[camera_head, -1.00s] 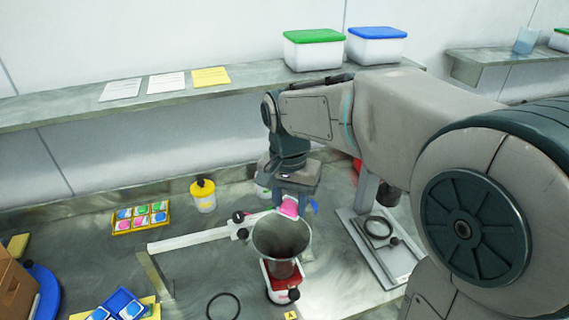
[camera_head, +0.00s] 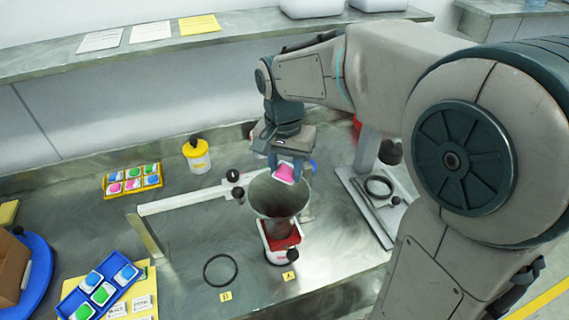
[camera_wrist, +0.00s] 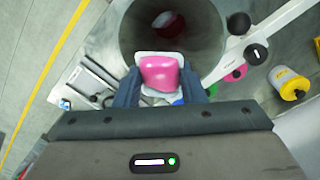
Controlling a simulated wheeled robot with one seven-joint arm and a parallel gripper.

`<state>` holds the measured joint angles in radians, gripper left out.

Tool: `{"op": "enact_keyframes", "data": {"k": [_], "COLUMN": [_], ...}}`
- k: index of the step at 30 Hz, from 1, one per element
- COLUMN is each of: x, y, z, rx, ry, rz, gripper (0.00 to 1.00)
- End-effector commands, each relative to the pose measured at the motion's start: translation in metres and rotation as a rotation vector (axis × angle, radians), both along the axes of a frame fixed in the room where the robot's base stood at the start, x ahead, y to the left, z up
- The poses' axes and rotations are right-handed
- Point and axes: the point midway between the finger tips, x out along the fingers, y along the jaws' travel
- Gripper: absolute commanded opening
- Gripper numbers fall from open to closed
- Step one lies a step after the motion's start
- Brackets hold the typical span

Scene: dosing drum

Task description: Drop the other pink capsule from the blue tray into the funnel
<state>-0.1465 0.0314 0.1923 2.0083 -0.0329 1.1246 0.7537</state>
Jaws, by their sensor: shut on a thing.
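My gripper (camera_head: 287,168) is shut on a pink capsule (camera_head: 285,173) with a white base. The held capsule (camera_wrist: 160,73) shows between the two fingers in the wrist view. The grey metal funnel (camera_head: 276,226) stands just below it, and the capsule is over or near its far rim. In the wrist view, a pink and white capsule (camera_wrist: 172,27) lies inside the funnel (camera_wrist: 125,40). The blue tray (camera_head: 118,297) at the lower left holds blue and green capsules; I see no pink one in it.
A red and white base (camera_head: 279,245) sits under the funnel. A yellow tray (camera_head: 106,188) of mixed capsules and a yellow-lidded jar (camera_head: 197,160) stand behind left. A black ring (camera_head: 221,270) lies in front. A metal stand plate (camera_head: 372,222) is at the right.

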Motion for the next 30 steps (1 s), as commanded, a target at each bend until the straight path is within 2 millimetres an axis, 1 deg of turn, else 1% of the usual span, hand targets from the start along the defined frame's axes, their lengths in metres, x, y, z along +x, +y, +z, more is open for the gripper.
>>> {"op": "enact_keyframes", "data": {"k": [5,6,8,9,17,20,23,26,30], "x": [0.000,0.000,0.000,0.000,0.000,0.000,0.001,0.002,0.002], "y": [0.000,0.000,0.000,0.000,0.000,0.000,0.000,0.001,0.002], "z": [0.000,0.000,0.001,0.001,0.001,0.006,0.018,0.038,0.072], "rx": [0.000,0.000,0.000,0.000,0.000,0.000,0.001,0.002,0.002], "ry": [0.000,0.000,0.000,0.000,0.000,-0.001,-0.004,-0.005,-0.005], "rz": [-0.001,-0.001,-0.001,-0.001,-0.001,-0.001,-0.001,-0.001,-0.001], "gripper": [0.15,0.39,0.56,0.62,0.62,0.62,0.62,0.62,0.62]}}
